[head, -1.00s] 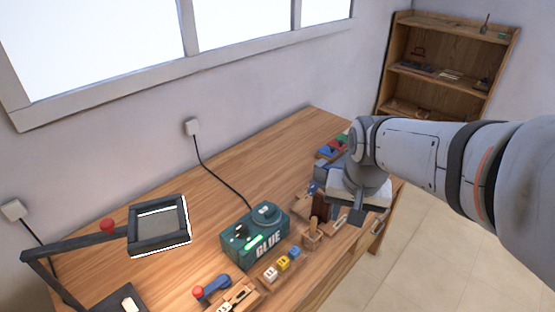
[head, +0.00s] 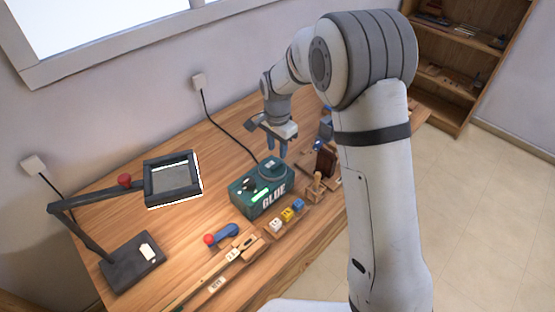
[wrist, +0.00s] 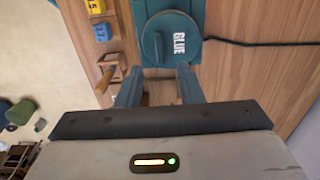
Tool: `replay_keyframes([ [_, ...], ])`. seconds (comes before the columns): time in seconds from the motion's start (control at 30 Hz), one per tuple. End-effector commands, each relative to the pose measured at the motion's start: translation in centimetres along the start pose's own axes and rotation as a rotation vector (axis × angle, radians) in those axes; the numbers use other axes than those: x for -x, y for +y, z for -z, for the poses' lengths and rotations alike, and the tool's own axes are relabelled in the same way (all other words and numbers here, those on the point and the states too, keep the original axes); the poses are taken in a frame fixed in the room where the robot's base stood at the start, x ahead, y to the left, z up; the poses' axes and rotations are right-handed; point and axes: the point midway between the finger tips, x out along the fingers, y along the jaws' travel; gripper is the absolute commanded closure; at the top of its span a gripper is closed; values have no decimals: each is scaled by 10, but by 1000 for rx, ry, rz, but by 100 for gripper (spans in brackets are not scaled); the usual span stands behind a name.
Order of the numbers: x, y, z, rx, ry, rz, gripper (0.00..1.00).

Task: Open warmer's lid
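The warmer (head: 252,203) is a dark teal box marked GLUE, with a green light strip on it, standing on the wooden table. Its round teal lid (head: 272,170) lies closed on top. The lid (wrist: 176,25) also shows in the wrist view, with a raised handle (wrist: 158,46) near its edge. My gripper (head: 278,154) points down just above the lid. In the wrist view my gripper (wrist: 158,80) has its two fingers spread, with the handle just beyond the fingertips. Nothing is held. I cannot tell the exact height above the lid.
A magnifier lamp (head: 173,178) stands left of the warmer. Blue, yellow and white blocks (head: 287,214) and a wooden-handled tool (head: 315,187) sit along its front side. A black cord (head: 225,130) runs from the warmer to the wall. A blue lever (head: 222,234) with a red knob is in front.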

Motion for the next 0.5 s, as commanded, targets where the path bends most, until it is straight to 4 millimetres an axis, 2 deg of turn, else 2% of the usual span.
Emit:
replay_keyframes([
  [0.3,-49,2,0,1,-2,-3,66],
  [0.5,-64,1,0,1,0,0,66],
])
